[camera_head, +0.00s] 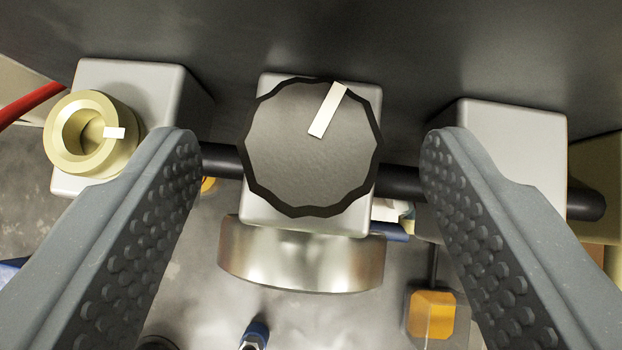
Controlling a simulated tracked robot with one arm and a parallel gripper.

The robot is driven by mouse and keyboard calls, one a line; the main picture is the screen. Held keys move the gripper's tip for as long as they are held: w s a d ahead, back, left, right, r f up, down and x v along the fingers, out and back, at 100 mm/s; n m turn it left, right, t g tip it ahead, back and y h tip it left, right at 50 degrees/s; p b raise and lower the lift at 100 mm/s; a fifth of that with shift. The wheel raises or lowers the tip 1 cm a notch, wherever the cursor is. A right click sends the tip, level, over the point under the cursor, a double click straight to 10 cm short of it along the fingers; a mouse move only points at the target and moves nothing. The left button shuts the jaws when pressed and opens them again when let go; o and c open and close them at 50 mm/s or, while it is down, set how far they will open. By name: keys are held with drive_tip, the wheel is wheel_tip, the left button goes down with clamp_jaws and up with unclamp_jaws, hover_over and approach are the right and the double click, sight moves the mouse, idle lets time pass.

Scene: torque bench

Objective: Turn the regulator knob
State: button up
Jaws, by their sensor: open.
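The regulator knob (305,165) is a dark, many-sided disc in the middle of the view. A white pointer mark (328,110) on its face points up and slightly right. The knob sits on a light grey block (262,218). My gripper (312,160) is open, with one studded grey finger on the left and one on the right. The knob lies between the two fingers in the picture, with a clear gap on each side. Neither finger appears to touch it. How deep the fingers reach relative to the knob is hard to tell.
A cream round fitting (72,145) with a white mark sits on a grey block at left. Another grey block (520,140) stands at right, partly behind the right finger. A dark pipe (400,183) runs between blocks. Below are a metal cylinder (300,262) and an orange object (431,313).

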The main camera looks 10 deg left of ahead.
drive_tip(key=b+v, duration=0.2)
drive_tip(key=v, duration=0.8)
drive_tip(key=shift+s+r, duration=0.2)
drive_tip(key=s+a+r+m+t+h+b, duration=0.1)
drive_tip(key=s+r+t+b, duration=0.5)
drive_tip(key=s+r+b, duration=0.5)
drive_tip(key=s+r, duration=0.4)
drive_tip(key=r, duration=0.5)
drive_tip(key=shift+s+b, duration=0.4)
drive_tip(key=shift+c, duration=0.2)
